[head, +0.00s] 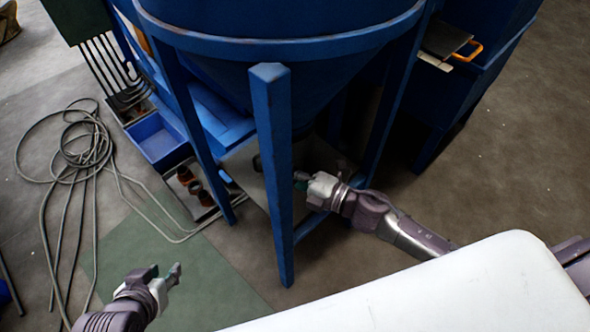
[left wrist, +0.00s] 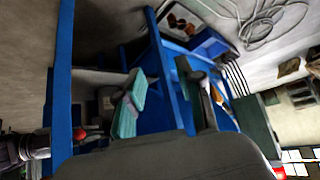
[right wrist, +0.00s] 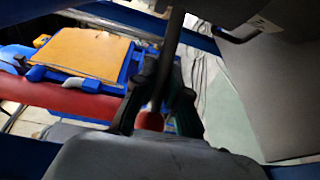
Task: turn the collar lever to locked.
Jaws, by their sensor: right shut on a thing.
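The collar lever (right wrist: 172,42) is a dark rod with a red knob (right wrist: 150,121), seen in the right wrist view running down between my fingers. My right gripper (right wrist: 157,100) is shut on the lever near its knob. In the head view my right gripper (head: 303,181) reaches under the blue hopper, behind the front leg, and the lever is hidden there. A red knob also shows small in the left wrist view (left wrist: 80,133), beside my right arm. I cannot read the lever's locked marking. My left gripper (head: 167,277) is open and empty, low at the left, away from the lever.
The blue hopper's front leg (head: 272,170) stands close to my right gripper. A blue bin (head: 158,140) and a tray with brown pieces (head: 190,190) sit left of the frame. A coiled hose (head: 85,150) lies on the floor. Grey panel (right wrist: 270,90) is at right in the right wrist view.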

